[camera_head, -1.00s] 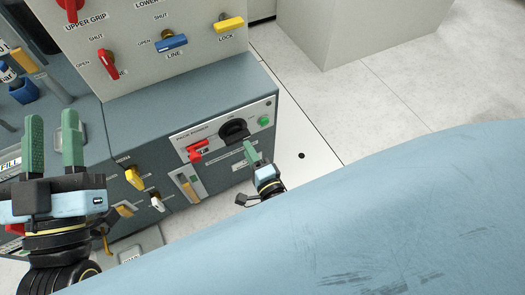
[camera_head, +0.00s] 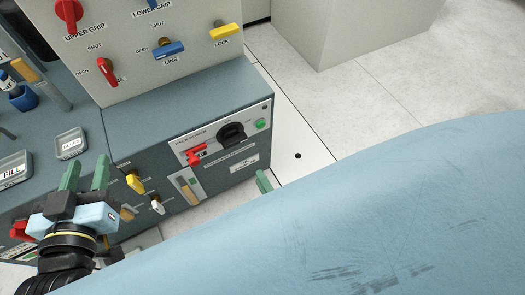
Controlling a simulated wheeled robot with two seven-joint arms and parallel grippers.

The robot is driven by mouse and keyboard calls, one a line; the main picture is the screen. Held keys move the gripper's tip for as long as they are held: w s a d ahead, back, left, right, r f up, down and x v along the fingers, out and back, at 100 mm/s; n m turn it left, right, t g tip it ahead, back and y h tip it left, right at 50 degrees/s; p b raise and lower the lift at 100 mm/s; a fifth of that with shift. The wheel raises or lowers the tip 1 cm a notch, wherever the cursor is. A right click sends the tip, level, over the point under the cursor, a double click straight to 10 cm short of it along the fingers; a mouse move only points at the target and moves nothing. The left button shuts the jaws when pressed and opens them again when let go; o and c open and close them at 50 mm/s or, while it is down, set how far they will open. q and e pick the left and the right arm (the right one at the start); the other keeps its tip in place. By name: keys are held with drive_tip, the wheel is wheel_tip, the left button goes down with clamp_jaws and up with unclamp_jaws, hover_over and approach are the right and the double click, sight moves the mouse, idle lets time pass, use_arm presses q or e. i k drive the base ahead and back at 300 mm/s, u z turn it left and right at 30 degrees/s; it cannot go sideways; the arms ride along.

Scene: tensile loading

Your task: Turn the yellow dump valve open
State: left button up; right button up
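A yellow-handled valve (camera_head: 134,184) sits on the front face of the blue-grey cabinet, at the lower left. Its label is too small to read, so I cannot confirm it is the dump valve. A second yellow handle (camera_head: 127,212) is just below it, and a white one (camera_head: 157,205) is to its lower right. My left gripper (camera_head: 86,174) is left of the upper yellow valve, apart from it in the picture, with its green fingers spread and empty. Only a green fingertip of my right gripper (camera_head: 263,182) shows; the rest is hidden behind a large light-blue surface.
The cabinet front also carries a red switch (camera_head: 196,155) and black rotary knob (camera_head: 231,133). The upper panel (camera_head: 200,62) holds red, blue and yellow levers. Trays marked FILL (camera_head: 14,168) and another (camera_head: 71,145) lie on the left bench top.

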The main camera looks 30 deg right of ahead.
sight(133, 178)
drive_tip(key=u, duration=0.05)
drive_tip(key=k, duration=1)
drive_tip(key=z, duration=0.05)
